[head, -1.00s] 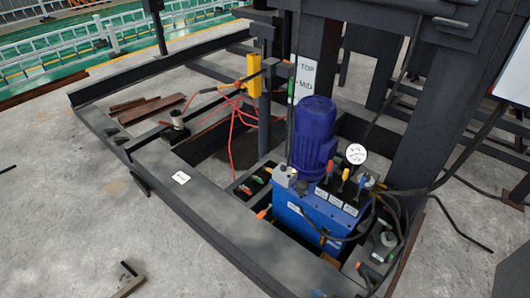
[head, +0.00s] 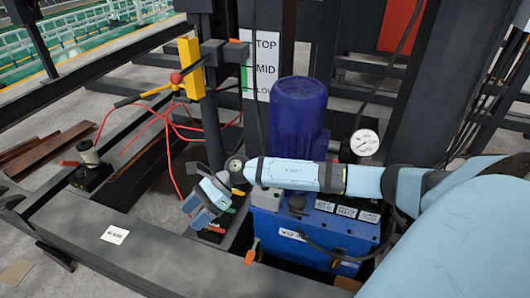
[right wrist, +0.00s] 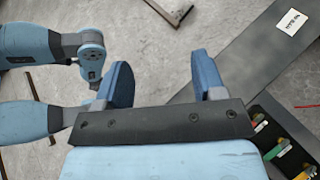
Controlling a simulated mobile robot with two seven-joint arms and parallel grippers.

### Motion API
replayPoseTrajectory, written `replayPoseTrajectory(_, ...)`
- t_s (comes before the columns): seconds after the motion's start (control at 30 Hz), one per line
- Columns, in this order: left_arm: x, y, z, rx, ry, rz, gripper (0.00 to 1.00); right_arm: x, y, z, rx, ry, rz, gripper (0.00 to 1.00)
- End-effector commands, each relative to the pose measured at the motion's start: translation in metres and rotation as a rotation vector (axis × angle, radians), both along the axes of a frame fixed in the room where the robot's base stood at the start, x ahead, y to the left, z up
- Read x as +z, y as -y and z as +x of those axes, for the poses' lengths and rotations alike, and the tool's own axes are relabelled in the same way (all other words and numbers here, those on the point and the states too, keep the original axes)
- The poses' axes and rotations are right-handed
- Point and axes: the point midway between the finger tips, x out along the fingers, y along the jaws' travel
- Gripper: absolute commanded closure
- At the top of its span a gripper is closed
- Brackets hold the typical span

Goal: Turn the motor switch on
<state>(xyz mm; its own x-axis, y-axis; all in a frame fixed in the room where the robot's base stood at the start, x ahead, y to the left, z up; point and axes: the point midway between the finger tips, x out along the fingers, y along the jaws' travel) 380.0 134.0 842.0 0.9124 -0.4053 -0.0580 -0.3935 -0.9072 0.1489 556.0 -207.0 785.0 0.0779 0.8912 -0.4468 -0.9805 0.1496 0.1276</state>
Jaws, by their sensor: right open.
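The dark blue motor (head: 298,118) stands upright on the blue hydraulic tank (head: 325,232). A small grey box (head: 268,200) sits at the tank's front left corner, partly hidden under my right arm; I cannot make out a motor switch on it. My right gripper (head: 193,208) reaches in from the right across the front of the motor. Its fingers are apart and empty, to the left of the tank. In the right wrist view the two blue fingers (right wrist: 160,62) are spread over bare floor and the frame edge. My left gripper is not visible.
A pressure gauge (head: 364,142) stands right of the motor. Coloured valve levers (right wrist: 283,145) lie close right of the gripper in the wrist view. A TOP/MID/LOW sign (head: 262,65), red cables and a dark steel frame (head: 150,235) surround the tank.

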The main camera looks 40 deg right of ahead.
Motion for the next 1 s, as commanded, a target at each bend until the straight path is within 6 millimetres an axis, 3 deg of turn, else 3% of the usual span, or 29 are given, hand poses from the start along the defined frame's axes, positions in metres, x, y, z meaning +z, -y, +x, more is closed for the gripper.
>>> replayPoseTrajectory(0.03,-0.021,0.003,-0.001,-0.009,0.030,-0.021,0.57,-0.031,0.037,0.017,0.089,0.107,-0.160,0.37)
replayPoseTrajectory(0.13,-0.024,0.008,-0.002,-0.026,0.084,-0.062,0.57,-0.051,0.111,0.040,0.272,0.252,-0.459,0.37)
replayPoseTrajectory(0.3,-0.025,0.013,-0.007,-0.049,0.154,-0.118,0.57,-0.050,0.232,0.063,0.500,0.329,-0.855,0.37)
replayPoseTrajectory(0.4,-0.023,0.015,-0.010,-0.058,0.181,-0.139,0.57,-0.040,0.280,0.066,0.577,0.316,-0.993,0.37)
replayPoseTrajectory(0.53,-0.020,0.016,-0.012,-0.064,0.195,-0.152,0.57,-0.031,0.310,0.065,0.627,0.297,-1.075,0.37)
replayPoseTrajectory(0.67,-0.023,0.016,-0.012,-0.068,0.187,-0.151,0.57,-0.037,0.317,0.065,0.638,0.290,-1.091,0.37)
replayPoseTrajectory(1.0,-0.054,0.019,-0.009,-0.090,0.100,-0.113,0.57,-0.106,0.315,0.064,0.639,0.292,-1.088,0.37)
